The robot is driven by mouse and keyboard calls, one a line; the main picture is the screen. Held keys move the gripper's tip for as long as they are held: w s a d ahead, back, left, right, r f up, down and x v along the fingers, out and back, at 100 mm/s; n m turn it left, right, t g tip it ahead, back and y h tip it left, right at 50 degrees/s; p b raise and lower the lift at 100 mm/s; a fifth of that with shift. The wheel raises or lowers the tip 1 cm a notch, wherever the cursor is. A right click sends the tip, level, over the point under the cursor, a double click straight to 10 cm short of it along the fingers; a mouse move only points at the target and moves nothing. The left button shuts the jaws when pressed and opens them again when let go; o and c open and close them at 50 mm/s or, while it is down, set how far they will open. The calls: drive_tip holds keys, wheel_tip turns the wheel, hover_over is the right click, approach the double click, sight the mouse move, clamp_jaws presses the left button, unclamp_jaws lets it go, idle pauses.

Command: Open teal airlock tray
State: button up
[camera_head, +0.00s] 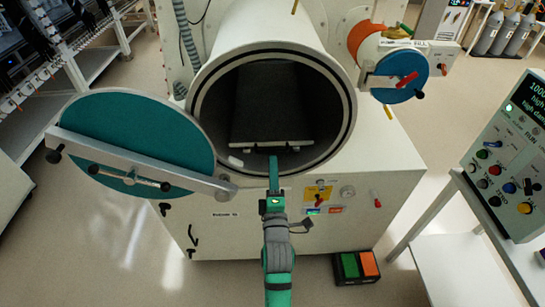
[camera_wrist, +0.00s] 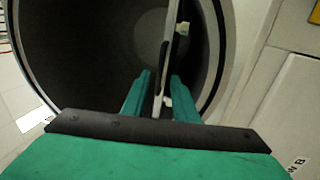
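The large airlock's round teal door (camera_head: 140,135) stands swung open to the left in the head view. Inside the round chamber lies a dark flat tray (camera_head: 270,95) with a pale bar along its front edge (camera_head: 255,144). My gripper (camera_head: 274,160) is at the chamber mouth, just in front of that bar. In the wrist view my gripper (camera_wrist: 163,80) has its two teal fingers apart, with the tray's thin edge (camera_wrist: 159,97) running between them. Gaps seem to show beside the edge, so the fingers do not look closed on it. Exact contact is hard to see.
A smaller airlock with a blue door (camera_head: 400,78) is at upper right. A control console (camera_head: 510,150) stands at right. A box with green and orange tops (camera_head: 356,266) is on the floor.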

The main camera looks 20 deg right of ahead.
drive_tip(key=shift+x, duration=2.15)
clamp_jaws()
drive_tip(key=shift+a, duration=0.1)
